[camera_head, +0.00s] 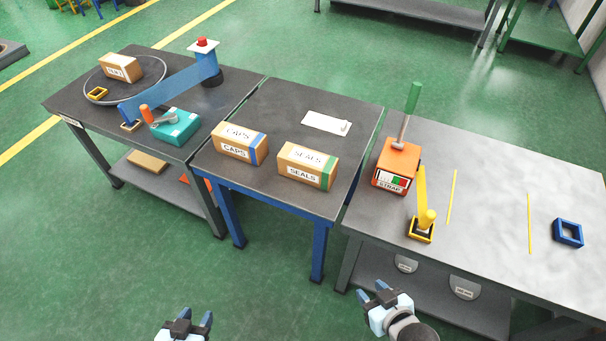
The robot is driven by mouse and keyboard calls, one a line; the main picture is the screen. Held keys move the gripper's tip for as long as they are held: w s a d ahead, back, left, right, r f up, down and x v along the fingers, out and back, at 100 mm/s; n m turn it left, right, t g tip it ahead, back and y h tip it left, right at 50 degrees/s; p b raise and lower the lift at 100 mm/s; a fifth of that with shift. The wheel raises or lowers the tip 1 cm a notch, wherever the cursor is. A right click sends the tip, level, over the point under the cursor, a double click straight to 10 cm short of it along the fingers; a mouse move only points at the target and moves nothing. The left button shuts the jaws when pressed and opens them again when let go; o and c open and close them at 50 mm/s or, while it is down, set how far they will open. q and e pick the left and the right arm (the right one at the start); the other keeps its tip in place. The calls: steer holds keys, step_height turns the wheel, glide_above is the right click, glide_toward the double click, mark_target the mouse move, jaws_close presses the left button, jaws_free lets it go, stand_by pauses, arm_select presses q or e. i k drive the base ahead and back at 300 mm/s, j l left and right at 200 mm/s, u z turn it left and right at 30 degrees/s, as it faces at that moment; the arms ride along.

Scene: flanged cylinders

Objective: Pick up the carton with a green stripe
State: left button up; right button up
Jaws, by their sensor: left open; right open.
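The carton with a green stripe (306,166) is a brown box labelled SEALS. It sits on the middle table, near its front right, with the green stripe at its right end. A similar carton with a blue stripe (240,143), labelled CAPS, stands just to its left with a small gap. My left gripper (186,321) is open and empty at the bottom of the view, below and in front of the tables. My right gripper (374,292) is open and empty, low in front of the right table. Both are well apart from the cartons.
The middle table (275,110) is mostly bare behind the cartons, with a white sheet (326,123). An orange STRAP box (396,165) with a tool stands on the right table (490,200). The left table holds a turntable with a carton (121,67) and a teal box (175,127).

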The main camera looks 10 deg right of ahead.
mark_target(313, 168)
steer(key=z, duration=1.25)
steer(key=i+l+u, duration=0.15)
steer(key=i, duration=0.35)
steer(key=i+l+u, duration=0.1)
steer(key=i+l, duration=0.35)
steer(key=u, duration=2.25)
steer(key=i+l, duration=0.05)
steer(key=l, duration=0.05)
